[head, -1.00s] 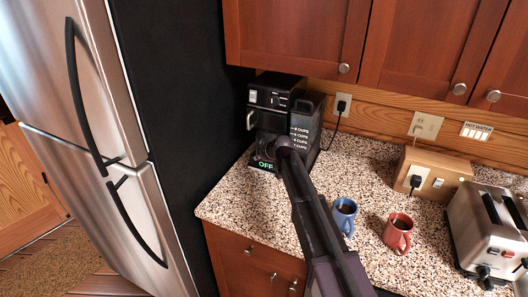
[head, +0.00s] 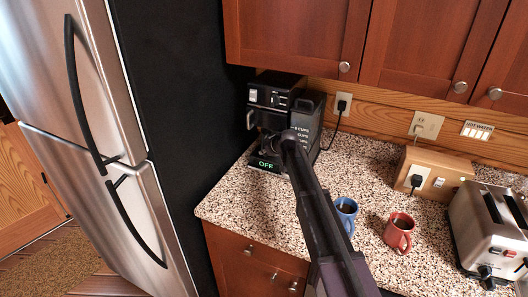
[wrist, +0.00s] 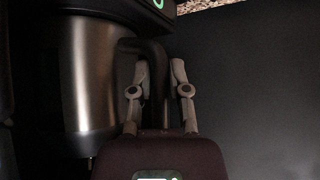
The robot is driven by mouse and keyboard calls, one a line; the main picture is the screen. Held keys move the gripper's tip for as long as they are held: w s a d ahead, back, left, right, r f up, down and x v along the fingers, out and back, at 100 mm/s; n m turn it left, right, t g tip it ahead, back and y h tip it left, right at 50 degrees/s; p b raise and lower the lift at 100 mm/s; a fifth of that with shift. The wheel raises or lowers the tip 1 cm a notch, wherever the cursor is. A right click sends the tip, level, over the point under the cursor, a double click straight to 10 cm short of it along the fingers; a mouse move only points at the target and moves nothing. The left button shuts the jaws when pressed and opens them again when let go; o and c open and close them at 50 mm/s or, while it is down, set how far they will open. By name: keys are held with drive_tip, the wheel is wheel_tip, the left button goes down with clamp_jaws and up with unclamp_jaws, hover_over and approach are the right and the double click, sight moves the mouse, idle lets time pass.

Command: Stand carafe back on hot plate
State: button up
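The carafe shows in the wrist view as a brushed-metal body (wrist: 88,75) with a black handle (wrist: 155,62) on its right side. My gripper (wrist: 160,75) has one finger on each side of the handle. The handle fills much of the gap, but whether both fingers press on it is unclear. In the head view my gripper (head: 288,136) reaches to the front of the black coffee maker (head: 272,97), and the carafe is mostly hidden there. A green OFF sign (head: 265,165) is lit low on its front. The hot plate is hidden, so contact with the carafe cannot be told.
A blue mug (head: 346,212) and a red mug (head: 398,232) stand on the speckled counter (head: 236,203), right of my arm. A toaster (head: 487,225) stands at far right. A black panel and fridge (head: 75,90) are close on the left. Cabinets (head: 415,35) hang above.

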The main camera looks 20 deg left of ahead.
drive_tip(key=o, duration=0.3)
drive_tip(key=shift+r, duration=0.15)
drive_tip(key=p+v, duration=0.8)
drive_tip(key=v, duration=0.4)
idle(0.4)
idle(0.7)
drive_tip(key=s+d+f+m+g+h, duration=0.1)
drive_tip(key=s+d+f+m+h, duration=0.1)
drive_tip(key=s+d, duration=0.6)
drive_tip(key=s+d+f+m+g+h, duration=0.2)
drive_tip(key=s+d+m, duration=0.3)
drive_tip(key=d, duration=1.5)
drive_tip(key=s+d+f+m+g+h, duration=0.2)
drive_tip(key=s+d+m+h, duration=0.1)
drive_tip(key=s+d, duration=0.9)
drive_tip(key=shift+s+d+m+h, duration=0.25)
drive_tip(key=shift+d+m+h, duration=0.15)
drive_tip(key=shift+d+m, duration=0.5)
